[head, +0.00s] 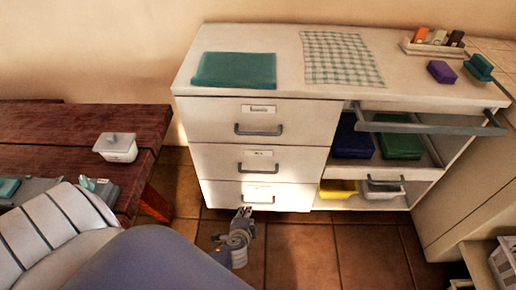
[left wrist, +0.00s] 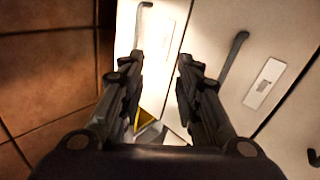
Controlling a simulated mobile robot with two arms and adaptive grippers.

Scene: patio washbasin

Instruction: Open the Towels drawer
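A white cabinet has three stacked drawers: top (head: 255,121), middle (head: 232,164) and bottom (head: 228,194). All look shut. Each has a grey bar handle and a small label, too small to read, so I cannot tell which is Towels. My left gripper (head: 243,213) is low in front of the bottom drawer, near its handle (head: 258,199). In the left wrist view my left gripper (left wrist: 163,62) is open and empty, its fingers pointing at the drawer fronts. One handle (left wrist: 142,14) shows beyond the fingers, another (left wrist: 234,50) to their right. My right gripper is not in view.
A teal cloth (head: 234,71) and a checked cloth (head: 340,60) lie on the cabinet top. A wooden bench (head: 140,125) stands left. Tiled floor (head: 300,250) in front is clear.

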